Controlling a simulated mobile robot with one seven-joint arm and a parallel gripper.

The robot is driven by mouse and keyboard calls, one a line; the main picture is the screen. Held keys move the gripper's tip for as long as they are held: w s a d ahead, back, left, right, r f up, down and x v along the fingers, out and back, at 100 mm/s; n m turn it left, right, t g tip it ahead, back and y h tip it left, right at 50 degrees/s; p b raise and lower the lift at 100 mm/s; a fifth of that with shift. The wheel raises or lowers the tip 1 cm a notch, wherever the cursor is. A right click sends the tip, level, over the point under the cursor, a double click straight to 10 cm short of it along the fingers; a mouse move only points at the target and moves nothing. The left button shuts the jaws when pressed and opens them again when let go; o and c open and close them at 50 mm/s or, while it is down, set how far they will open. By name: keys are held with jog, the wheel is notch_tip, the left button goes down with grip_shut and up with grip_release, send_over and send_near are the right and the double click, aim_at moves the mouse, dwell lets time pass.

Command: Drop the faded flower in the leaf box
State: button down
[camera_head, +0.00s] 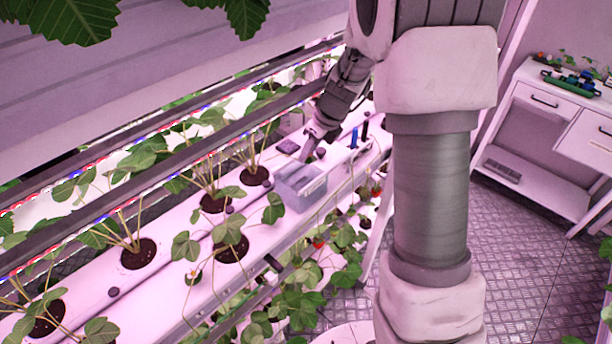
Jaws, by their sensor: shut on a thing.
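My gripper (310,152) points down at the far edge of a small grey-blue open box (300,190), probably the leaf box, on the white growing channel. The fingertips are small and dark in this view. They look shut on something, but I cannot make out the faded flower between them. I cannot tell whether the tips are above the box opening or just behind its rim. The inside of the box is too small to read.
Strawberry plants grow from round holes (138,253) in the white channel (75,318) left of the box. Dark rails and lamp strips run above them. Blue and dark upright items (354,138) stand right of the gripper. A white cabinet (545,120) stands at the right.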

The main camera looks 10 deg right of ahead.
jog(key=shift+t, duration=0.3)
jog(key=f+b, duration=0.2)
jog(key=f, duration=0.1)
jog(key=w+d+f+b, duration=0.1)
jog(key=b, duration=0.1)
jog(key=shift+f, duration=0.25)
jog(key=c, duration=0.7)
grip_release()
jog(key=shift+s+a, duration=0.1)
jog(key=shift+o, duration=0.2)
jog(key=s+d+r+b, duration=0.2)
jog(key=s+d+b, duration=0.1)
jog(key=s+d, duration=0.5)
jog(key=shift+s+d+r, duration=0.2)
jog(key=shift+s+r, duration=0.15)
jog(key=shift+s, duration=0.7)
